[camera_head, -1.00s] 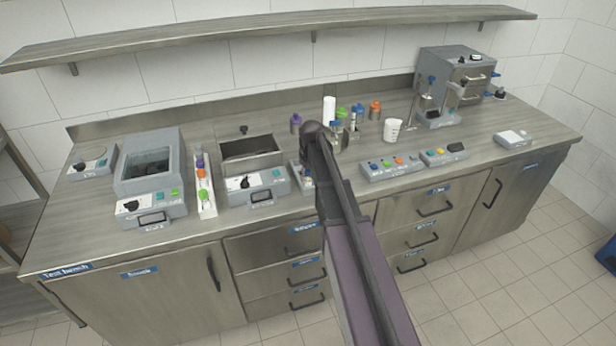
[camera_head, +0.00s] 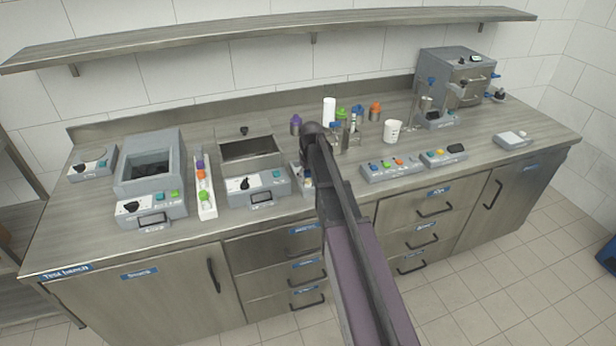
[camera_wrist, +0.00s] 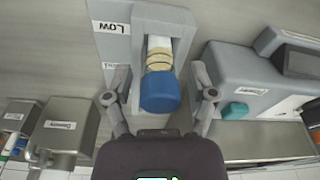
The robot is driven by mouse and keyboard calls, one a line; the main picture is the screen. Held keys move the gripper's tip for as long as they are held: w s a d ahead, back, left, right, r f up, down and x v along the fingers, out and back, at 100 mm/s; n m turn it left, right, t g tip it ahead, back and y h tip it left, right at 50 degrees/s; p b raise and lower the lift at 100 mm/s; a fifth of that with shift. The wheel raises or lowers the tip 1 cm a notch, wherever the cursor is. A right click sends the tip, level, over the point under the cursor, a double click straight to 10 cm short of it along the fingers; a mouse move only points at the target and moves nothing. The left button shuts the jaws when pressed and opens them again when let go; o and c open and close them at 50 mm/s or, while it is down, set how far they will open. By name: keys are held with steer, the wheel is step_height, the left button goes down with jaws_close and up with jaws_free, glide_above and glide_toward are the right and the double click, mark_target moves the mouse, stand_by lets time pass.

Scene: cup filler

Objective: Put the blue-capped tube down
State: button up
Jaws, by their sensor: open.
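The blue-capped tube (camera_wrist: 160,88) is in a grey holder (camera_wrist: 178,16) marked "LOW" in the wrist view. Its blue cap faces the camera and its pale body with tan bands lies in the holder's slot. My gripper (camera_wrist: 160,98) is open, with one finger on each side of the cap and a visible gap to it on both sides. In the head view my arm covers the gripper and most of the holder (camera_head: 307,184), so the tube cannot be made out clearly there.
A grey device with an open basin (camera_head: 252,172) stands just left of the holder. A white rack (camera_head: 206,208) with coloured caps is farther left. Right of my arm are a white cup (camera_head: 391,131) and a button panel (camera_head: 392,169). Several capped bottles stand behind.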

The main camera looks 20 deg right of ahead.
steer(key=shift+s+d+r+p, duration=0.1)
steer(key=shift+s+r+p, duration=0.15)
steer(key=shift+r+p, duration=1.7)
steer(key=shift+s+d+r+p, duration=0.1)
steer(key=shift+s+r+p, duration=0.1)
steer(key=shift+r+p, duration=1.75)
steer(key=shift+s+r+p, duration=0.25)
steer(key=shift+r+p, duration=1.65)
steer(key=shift+r, duration=0.1)
steer(key=s+a+m, duration=0.1)
steer(key=s+a, duration=0.5)
steer(key=s, duration=0.6)
steer(key=s+a+m+g, duration=0.1)
steer(key=s+a, duration=0.5)
steer(key=s, duration=0.6)
